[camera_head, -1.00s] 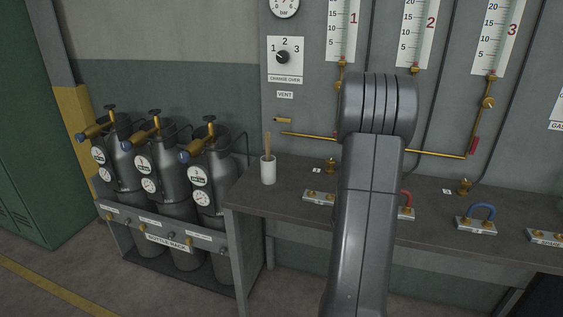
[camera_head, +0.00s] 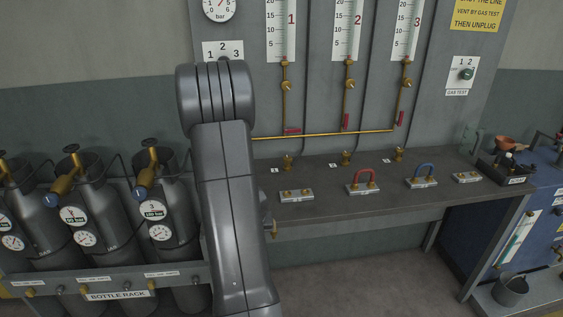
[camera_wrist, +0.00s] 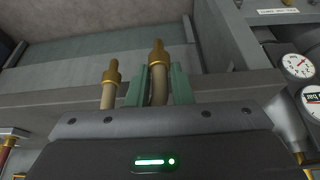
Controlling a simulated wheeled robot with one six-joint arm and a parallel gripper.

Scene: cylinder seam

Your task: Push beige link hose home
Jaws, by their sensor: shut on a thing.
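The beige link hose (camera_wrist: 108,97) shows in the wrist view as two beige legs with brass ends pointing up the picture. My gripper (camera_wrist: 160,88) has its green fingers shut on either side of the right leg. The left leg stands free beside the fingers. The hose's bend is hidden by the gripper body. In the head view my arm hides the gripper and hose. A block with brass fittings and no hose (camera_head: 296,195) sits on the bench (camera_head: 330,215), right of my arm.
The bottle rack (camera_head: 120,295) is at the left. A dark tray (camera_head: 506,172) is at the bench's right end. The bench front is mostly clear.

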